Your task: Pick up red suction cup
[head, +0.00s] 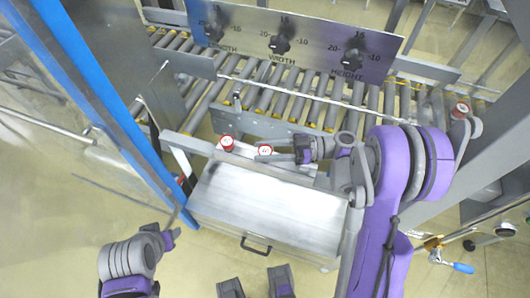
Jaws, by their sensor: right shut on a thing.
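Two red suction cups stand on the ledge behind the metal box. One red suction cup (227,143) is at the left, with no gripper at it. The other red suction cup (264,150), with a white top, is at the tip of my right gripper (270,156). My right gripper reaches in from the right and is shut on this cup; the contact itself is small in the picture. My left gripper (176,222) is low at the left, in front of the box and away from the cups. Its jaws are too unclear to read.
The metal box (255,200) with a black handle lies in front of the cups. A roller conveyor (300,105) and a dial panel (290,38) are behind them. A blue post (100,85) stands at the left. Another red-topped part (461,109) is at the right.

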